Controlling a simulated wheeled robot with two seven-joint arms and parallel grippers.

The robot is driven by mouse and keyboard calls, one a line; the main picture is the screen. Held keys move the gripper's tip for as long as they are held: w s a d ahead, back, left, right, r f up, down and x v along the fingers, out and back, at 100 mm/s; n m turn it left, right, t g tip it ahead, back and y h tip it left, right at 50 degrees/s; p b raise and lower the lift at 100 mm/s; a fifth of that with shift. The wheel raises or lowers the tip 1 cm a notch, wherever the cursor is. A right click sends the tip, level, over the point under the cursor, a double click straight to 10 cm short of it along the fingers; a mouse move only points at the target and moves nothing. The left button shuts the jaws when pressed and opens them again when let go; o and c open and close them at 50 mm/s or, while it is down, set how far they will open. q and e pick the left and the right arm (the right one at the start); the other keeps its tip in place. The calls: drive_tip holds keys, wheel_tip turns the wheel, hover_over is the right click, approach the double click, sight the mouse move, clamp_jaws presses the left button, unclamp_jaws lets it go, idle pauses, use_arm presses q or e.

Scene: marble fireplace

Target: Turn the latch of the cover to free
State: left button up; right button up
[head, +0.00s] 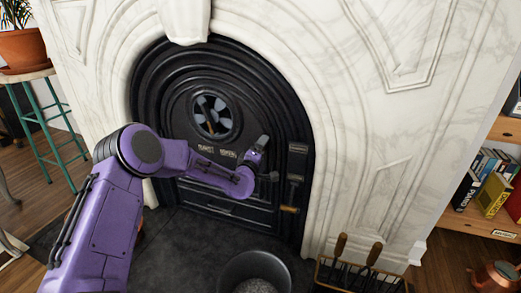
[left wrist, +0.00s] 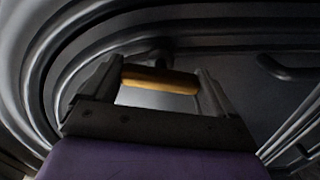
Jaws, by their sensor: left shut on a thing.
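The black arched iron cover (head: 182,112) fills the fireplace opening, with a round vent (head: 212,116) and two small labels (head: 217,151). My left gripper (head: 268,160) is at the cover's right part, below and right of the vent. In the left wrist view, my left gripper (left wrist: 160,72) is shut on a yellow-brown handle (left wrist: 160,82), which lies crosswise between its fingers with a dark stem behind. The gripper hides this handle in the head view. A dark upright fitting (head: 295,178) with a brass-coloured end (head: 290,209) is right of the gripper. My right gripper is out of view.
A dark bucket (head: 254,272) stands on the hearth in front. A rack with wooden-handled tools (head: 360,275) is at its right. White marble (head: 355,110) surrounds the cover. A potted plant on a green stool (head: 42,112) is left; a bookshelf (head: 470,222) is right.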

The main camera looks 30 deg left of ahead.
use_arm(q)
drive_tip(key=shift+n, duration=1.3)
drive_tip(key=o, duration=1.3)
drive_tip(key=shift+c, duration=0.2)
drive_tip(key=s+d+p, duration=0.1)
drive_tip(key=s+p, duration=0.2)
drive_tip(key=s, duration=0.7)
drive_tip(key=shift+s+d, duration=0.2)
drive_tip(key=shift+d, duration=0.2)
drive_tip(key=shift+f, duration=0.1)
